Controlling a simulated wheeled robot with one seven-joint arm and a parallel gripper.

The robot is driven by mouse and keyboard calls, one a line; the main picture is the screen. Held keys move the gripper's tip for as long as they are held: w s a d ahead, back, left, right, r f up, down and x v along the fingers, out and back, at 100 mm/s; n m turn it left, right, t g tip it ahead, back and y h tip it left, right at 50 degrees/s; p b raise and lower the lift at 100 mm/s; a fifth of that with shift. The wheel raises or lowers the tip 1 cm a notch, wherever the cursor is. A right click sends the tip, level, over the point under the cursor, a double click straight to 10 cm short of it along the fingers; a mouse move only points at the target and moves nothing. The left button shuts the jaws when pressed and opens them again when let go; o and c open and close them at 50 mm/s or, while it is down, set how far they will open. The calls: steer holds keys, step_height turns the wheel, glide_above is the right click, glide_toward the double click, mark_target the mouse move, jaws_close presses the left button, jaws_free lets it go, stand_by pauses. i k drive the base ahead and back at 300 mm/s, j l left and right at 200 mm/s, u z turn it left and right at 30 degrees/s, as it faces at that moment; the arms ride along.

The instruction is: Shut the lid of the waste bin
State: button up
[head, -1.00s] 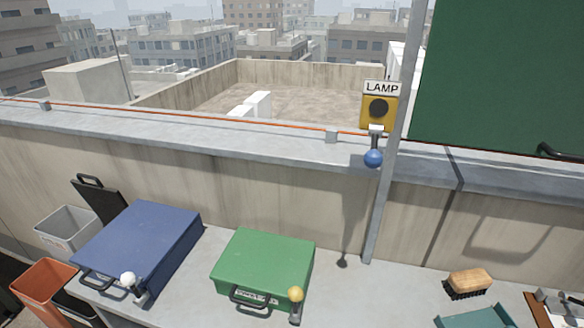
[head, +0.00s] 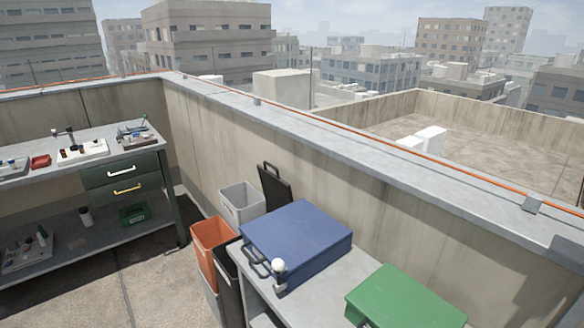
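A light grey bin (head: 242,204) stands against the parapet wall, left of the blue case, with its top open. A black lid (head: 275,187) with a loop handle at its top stands raised at the bin's right side. The lid's lower edge is hidden behind the blue case, so I cannot see how it joins the bin. An orange bin (head: 212,237), open at the top, stands in front of the grey one. A dark bin (head: 232,285) stands beside the orange bin, partly hidden by the bench. My gripper is not in view.
A blue case (head: 297,242) and a green case (head: 404,301) lie on a grey bench (head: 348,287) right of the bins. A workbench with drawers (head: 122,172) stands at the left. The floor (head: 120,280) between it and the bins looks clear.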

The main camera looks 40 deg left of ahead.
mark_target(277, 192)
steer(key=i+j, duration=0.1)
steer(key=j, duration=0.3)
steer(key=i+j, duration=0.1)
steer(key=j, duration=0.3)
steer(key=i+j, duration=0.1)
steer(key=j, duration=0.3)
steer(key=i+j+u, duration=0.1)
steer(key=j, duration=0.3)
steer(key=i+j, duration=0.15)
steer(key=j, duration=0.25)
